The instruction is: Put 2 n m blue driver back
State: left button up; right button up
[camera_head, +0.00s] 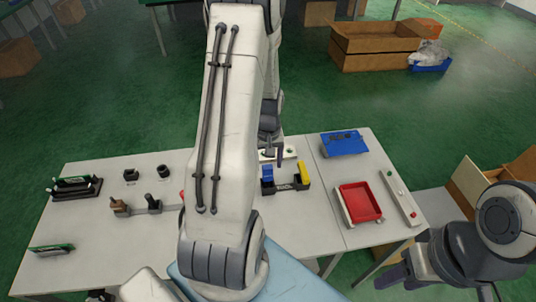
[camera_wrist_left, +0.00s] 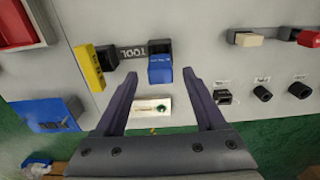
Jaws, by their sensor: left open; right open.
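The blue driver (camera_head: 267,171) stands at the left end of the dark tool holder (camera_head: 285,186) in the head view. In the left wrist view the blue driver (camera_wrist_left: 160,70) is at the right end of the holder (camera_wrist_left: 132,53), with a black socket part behind it. A yellow driver (camera_head: 303,172) is at the holder's other end. My left gripper (camera_head: 272,153) is open and empty; in the left wrist view its fingertips (camera_wrist_left: 159,76) frame the blue driver without visible contact. How deep the driver sits is unclear. My right gripper (camera_head: 393,277) is open, off the table's right front.
A red tray (camera_head: 360,202), a blue box (camera_head: 344,144) and a strip with buttons (camera_head: 399,198) are to the right. Knob fixtures (camera_head: 135,206) stand left. My left arm hides the table's middle.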

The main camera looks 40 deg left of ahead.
pick_arm(q)
notch_tip(320, 180, up, 5)
jog(key=shift+f, duration=0.1)
jog(key=shift+d+r, duration=0.2)
jog(key=shift+d, duration=0.15)
jog(key=s+d+r+m, duration=0.1)
jog(key=d+r+m, duration=0.25)
jog(key=d, duration=0.55)
jog(key=d+r+m, duration=0.3)
jog(key=d+m, duration=0.1)
jog(key=d, duration=0.4)
jog(key=s+d+r+m, duration=0.2)
jog(key=s+d+m, duration=0.3)
jog(key=s+d, duration=0.1)
jog(key=s+d+r+m+h, duration=0.1)
jog(key=s+d+r+m, duration=0.2)
jog(key=s+d+m, duration=0.2)
jog(key=s+d, duration=0.2)
jog(key=s, duration=0.2)
